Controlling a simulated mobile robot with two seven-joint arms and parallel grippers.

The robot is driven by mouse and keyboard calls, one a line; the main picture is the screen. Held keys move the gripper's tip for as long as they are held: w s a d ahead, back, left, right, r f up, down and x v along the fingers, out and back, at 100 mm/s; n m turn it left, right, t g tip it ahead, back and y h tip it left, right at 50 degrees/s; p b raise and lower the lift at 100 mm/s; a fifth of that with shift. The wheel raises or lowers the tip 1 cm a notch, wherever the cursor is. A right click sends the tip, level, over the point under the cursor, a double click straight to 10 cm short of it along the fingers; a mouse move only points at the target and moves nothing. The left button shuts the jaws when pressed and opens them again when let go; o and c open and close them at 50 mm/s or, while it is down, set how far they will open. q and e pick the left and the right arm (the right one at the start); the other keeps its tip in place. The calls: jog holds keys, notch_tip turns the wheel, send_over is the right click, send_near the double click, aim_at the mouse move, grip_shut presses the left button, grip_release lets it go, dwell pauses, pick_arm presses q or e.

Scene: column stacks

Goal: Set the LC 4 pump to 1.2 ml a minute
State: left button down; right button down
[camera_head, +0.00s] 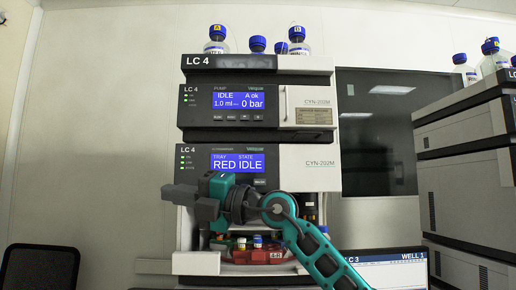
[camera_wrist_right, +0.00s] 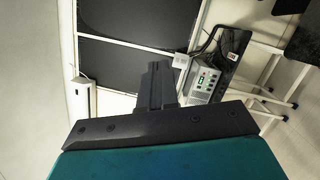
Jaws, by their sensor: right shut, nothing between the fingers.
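The LC 4 stack (camera_head: 262,62) stands in the middle of the head view. Its pump module (camera_head: 200,122) has a blue display (camera_head: 238,99) reading IDLE, A ok, 1.0 ml and 0 bar. A row of small buttons (camera_head: 238,118) sits under the display. My right gripper (camera_head: 178,194) is shut and empty, in front of the lower module at its left side, below the pump buttons and apart from them. In the right wrist view the closed fingers (camera_wrist_right: 157,85) point away from the stack. My left gripper is not in view.
The sampler module below has a display (camera_head: 238,162) reading RED IDLE, partly near my arm. A tray of vials (camera_head: 258,256) shows in its open bay. Bottles (camera_head: 297,40) stand on top. A monitor (camera_head: 385,268) is at lower right, another stack (camera_head: 465,170) beyond. A chair (camera_head: 40,268) stands at lower left.

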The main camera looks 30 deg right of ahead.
aim_at(263, 115)
jog(key=s+d+r+m+t+h, duration=0.2)
jog(key=s+d+r+t+h, duration=0.1)
jog(key=d+r, duration=0.4)
jog(key=s+d+r+m+t+h, duration=0.2)
jog(key=d+r+h, duration=0.4)
jog(key=r, duration=0.5)
jog(key=shift+s+d+m+t, duration=0.3)
jog(key=shift+s+d+t, duration=0.3)
jog(key=shift+s+d, duration=0.4)
jog(key=shift+w+r, duration=0.1)
jog(key=shift+w, duration=0.05)
jog(key=w+d+p, duration=0.1)
jog(key=w, duration=0.1)
jog(key=w+d+p, duration=0.2)
jog(key=w, duration=0.1)
jog(key=w+d+p, duration=0.1)
jog(key=w+p, duration=0.1)
jog(key=shift+w+d, duration=0.15)
jog(key=shift+d, duration=0.05)
jog(key=shift+w+d, duration=0.1)
